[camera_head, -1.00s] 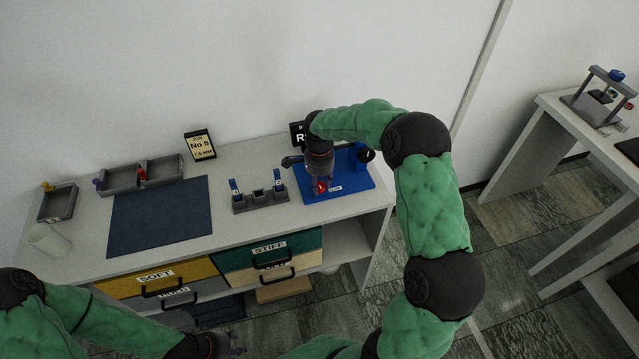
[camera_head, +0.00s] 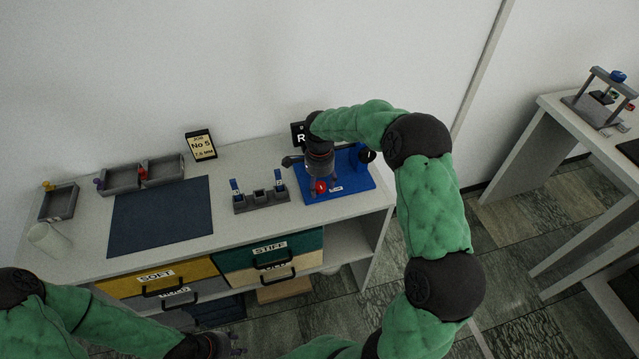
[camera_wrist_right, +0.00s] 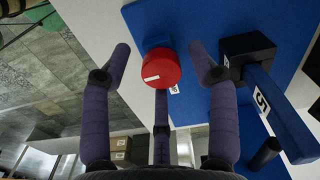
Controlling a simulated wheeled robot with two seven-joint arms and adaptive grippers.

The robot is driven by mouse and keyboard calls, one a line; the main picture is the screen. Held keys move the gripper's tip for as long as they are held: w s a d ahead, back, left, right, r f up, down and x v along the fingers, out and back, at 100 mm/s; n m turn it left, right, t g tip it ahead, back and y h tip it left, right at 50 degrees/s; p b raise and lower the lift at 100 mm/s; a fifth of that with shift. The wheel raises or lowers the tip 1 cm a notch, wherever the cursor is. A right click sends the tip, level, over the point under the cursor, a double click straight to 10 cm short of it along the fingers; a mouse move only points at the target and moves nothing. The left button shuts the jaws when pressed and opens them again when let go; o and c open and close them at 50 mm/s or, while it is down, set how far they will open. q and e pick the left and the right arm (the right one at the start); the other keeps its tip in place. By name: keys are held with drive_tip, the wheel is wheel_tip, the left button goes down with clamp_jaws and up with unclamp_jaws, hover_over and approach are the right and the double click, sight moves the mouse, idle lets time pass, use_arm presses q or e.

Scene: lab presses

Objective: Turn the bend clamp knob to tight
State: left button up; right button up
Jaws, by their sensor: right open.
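The red clamp knob (camera_head: 321,187) sits on the front of the blue bend fixture plate (camera_head: 352,186) at the right part of the bench. In the right wrist view the red knob (camera_wrist_right: 156,69) is round with a white mark on its face. My right gripper (camera_head: 321,188) is over the fixture, pointing down at the knob. In the wrist view its open fingers (camera_wrist_right: 162,62) stand on either side of the knob, with gaps on both sides. My left gripper (camera_head: 232,342) is low in front of the drawers, partly visible; its finger state is unclear.
A blue lever arm marked 5 (camera_wrist_right: 277,112) and a dark block (camera_wrist_right: 247,52) stand right of the knob in the wrist view. A grey rack (camera_head: 260,199) stands left of the fixture. A dark mat (camera_head: 160,215) lies further left, clear.

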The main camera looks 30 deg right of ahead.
sight(319, 186)
drive_tip(key=shift+r, duration=0.15)
wheel_tip(319, 186, up, 12)
idle(0.4)
idle(0.4)
